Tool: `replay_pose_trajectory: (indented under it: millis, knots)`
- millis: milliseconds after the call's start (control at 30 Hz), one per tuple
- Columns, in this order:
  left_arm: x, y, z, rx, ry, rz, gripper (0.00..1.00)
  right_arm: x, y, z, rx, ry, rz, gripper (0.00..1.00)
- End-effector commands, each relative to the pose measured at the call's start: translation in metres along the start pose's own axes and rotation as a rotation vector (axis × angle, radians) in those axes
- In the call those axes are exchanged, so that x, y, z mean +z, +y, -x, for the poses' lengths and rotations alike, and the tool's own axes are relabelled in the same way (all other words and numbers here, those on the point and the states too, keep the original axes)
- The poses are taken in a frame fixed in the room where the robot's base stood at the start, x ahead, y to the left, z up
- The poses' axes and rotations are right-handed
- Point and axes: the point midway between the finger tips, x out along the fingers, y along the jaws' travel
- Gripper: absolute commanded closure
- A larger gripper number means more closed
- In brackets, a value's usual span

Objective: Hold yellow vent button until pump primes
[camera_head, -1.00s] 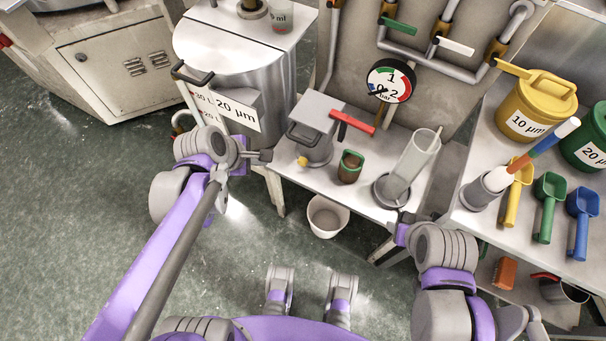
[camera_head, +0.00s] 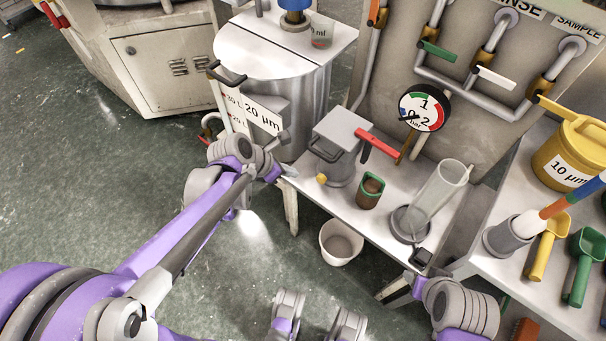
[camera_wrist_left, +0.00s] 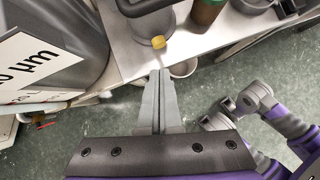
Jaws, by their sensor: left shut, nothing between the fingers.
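The yellow vent button (camera_head: 321,179) is a small round knob low on the left side of the grey pump (camera_head: 340,150), which has a red lever (camera_head: 376,143) on top. My left gripper (camera_head: 286,171) is shut and empty, just left of the button and apart from it. In the left wrist view the shut fingertips (camera_wrist_left: 159,73) point at the yellow button (camera_wrist_left: 158,42), with a small gap between. The pressure gauge (camera_head: 424,108) behind the pump has its needle near the low end. My right gripper (camera_head: 421,259) is near the bench's front edge; its jaws are unclear.
A green-rimmed brown cup (camera_head: 370,190) and a clear cylinder (camera_head: 440,195) stand right of the pump. A white bucket (camera_head: 341,243) is on the floor below. A steel drum (camera_head: 310,110) stands left behind the pump. Scoops and a yellow tub (camera_head: 570,150) are on the right bench.

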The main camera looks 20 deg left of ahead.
Motion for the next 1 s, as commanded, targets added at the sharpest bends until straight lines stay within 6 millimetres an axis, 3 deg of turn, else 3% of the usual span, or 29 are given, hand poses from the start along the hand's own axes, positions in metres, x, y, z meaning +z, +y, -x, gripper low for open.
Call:
replay_pose_trajectory:
  millis: [400,600,800,1000]
  knots:
    - [-0.002,-0.001,-0.086,-0.002,0.001,-0.003,1.0,0.011,0.0,-0.027,0.0,-0.01,0.0,0.47]
    - [-0.001,0.0,-0.118,-0.001,0.0,-0.002,1.0,0.015,0.0,-0.036,0.0,-0.013,0.0,0.47]
    - [-0.001,-0.001,-0.132,0.0,0.001,-0.001,1.0,0.016,0.0,-0.04,0.0,-0.015,0.0,0.47]
    - [0.0,0.0,-0.133,0.0,0.001,-0.001,1.0,0.016,0.0,-0.039,0.0,-0.015,0.0,0.47]
